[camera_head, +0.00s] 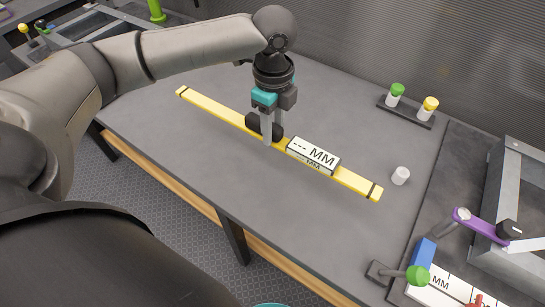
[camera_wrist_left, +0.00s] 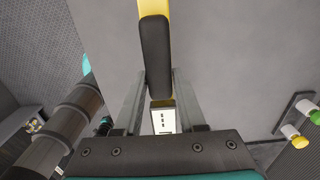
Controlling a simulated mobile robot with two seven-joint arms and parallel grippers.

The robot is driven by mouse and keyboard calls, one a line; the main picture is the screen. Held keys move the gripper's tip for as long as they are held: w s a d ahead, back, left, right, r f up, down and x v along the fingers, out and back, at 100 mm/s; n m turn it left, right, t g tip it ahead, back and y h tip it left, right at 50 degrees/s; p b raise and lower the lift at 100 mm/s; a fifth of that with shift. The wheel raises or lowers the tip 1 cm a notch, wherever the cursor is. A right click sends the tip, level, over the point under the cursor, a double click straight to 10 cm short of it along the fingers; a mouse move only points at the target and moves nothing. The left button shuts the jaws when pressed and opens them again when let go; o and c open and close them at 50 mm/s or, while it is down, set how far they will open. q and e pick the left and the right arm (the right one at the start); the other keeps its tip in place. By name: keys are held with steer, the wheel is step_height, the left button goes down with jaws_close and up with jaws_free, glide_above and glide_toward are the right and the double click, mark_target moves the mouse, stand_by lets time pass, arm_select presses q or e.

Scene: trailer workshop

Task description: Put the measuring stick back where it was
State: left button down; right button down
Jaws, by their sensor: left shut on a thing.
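The measuring stick (camera_head: 215,109) is a long yellow bar with dark bands near its ends, a black grip and a white display box (camera_head: 314,154) marked "--- MM". It lies diagonally across the grey table in the head view, at or very near the surface; I cannot tell if it touches. My left gripper (camera_head: 267,138) points down at the middle of the stick, shut on it at the black grip. In the left wrist view the black grip (camera_wrist_left: 155,50) runs between the fingers, with the display box partly hidden behind the gripper base. My right gripper is not in view.
A white cylinder (camera_head: 401,175) stands right of the stick. A dark holder with green-capped (camera_head: 397,92) and yellow-capped (camera_head: 430,106) pieces is at the back right. A purple-handled clamp (camera_head: 480,221), a blue block (camera_head: 423,252) and a grey frame crowd the right. The table's left front is clear.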

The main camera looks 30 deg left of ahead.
arm_select(q)
step_height(320, 180, down, 9)
steer(key=shift+r+b, duration=0.1)
steer(key=shift+b, duration=0.75)
steer(key=shift+f, duration=0.45)
steer(key=shift+f, duration=0.1)
steer(key=c, duration=0.5)
jaws_free()
step_height(320, 180, up, 12)
steer(key=p, duration=0.2)
steer(key=shift+p, duration=0.35)
